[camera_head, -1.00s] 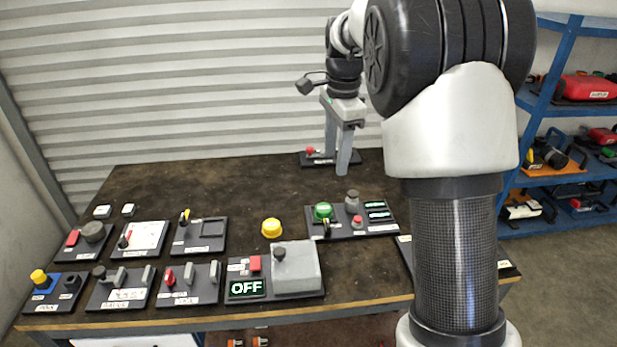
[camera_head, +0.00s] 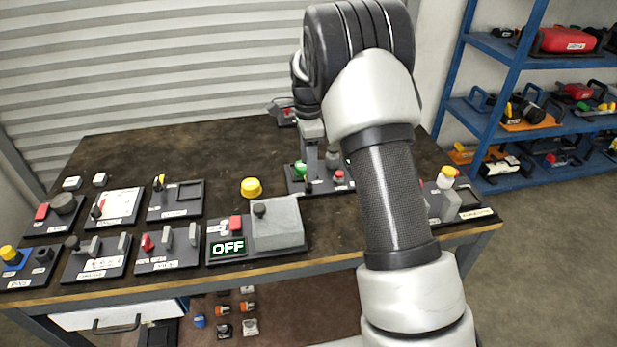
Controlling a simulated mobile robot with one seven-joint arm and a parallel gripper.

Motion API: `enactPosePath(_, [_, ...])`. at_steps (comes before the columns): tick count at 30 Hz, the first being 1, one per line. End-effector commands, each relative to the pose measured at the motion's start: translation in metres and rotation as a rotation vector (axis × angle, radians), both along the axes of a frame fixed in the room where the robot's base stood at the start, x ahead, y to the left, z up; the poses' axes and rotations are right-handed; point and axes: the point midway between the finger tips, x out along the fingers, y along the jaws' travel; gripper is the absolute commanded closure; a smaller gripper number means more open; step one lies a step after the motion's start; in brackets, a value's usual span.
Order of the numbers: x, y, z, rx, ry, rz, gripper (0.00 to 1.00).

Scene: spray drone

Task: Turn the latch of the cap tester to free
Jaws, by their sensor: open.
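Several panels on the bench carry switches and levers, and I cannot read which label names the cap tester. My gripper (camera_head: 318,172) points down over the dark panel (camera_head: 296,186) at the back centre, its fingers apart and holding nothing visible. That panel has a green knob (camera_head: 300,168), a small dark lever (camera_head: 308,184) beside the near finger, a grey knob (camera_head: 332,158) and a red button (camera_head: 338,175). My arm hides the panel's right part. I cannot tell whether a finger touches the lever. Another station (camera_head: 474,213) at the right holds a yellow-topped white piece (camera_head: 445,178).
More switch panels fill the bench's left side. A blue shelf (camera_head: 510,75) stands at the right. The back left of the bench is clear.

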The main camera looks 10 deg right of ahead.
Motion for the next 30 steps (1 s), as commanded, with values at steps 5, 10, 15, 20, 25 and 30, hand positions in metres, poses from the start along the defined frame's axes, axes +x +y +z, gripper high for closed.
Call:
enactPosePath(5, [0.0, 0.0, -0.03, 0.0, 0.001, -0.001, 0.53])
enactPosePath(10, [0.0, 0.0, -0.041, 0.0, 0.0, 0.0, 0.53])
enactPosePath(15, [0.0, 0.0, -0.043, 0.0, -0.001, 0.0, 0.53])
enactPosePath(20, [0.0, 0.0, -0.043, 0.0, -0.001, 0.0, 0.56])
enactPosePath(25, [0.0, 0.0, -0.043, 0.0, -0.001, 0.0, 0.85])
enactPosePath(30, [0.0, 0.0, -0.043, 0.0, -0.001, 0.002, 0.94])
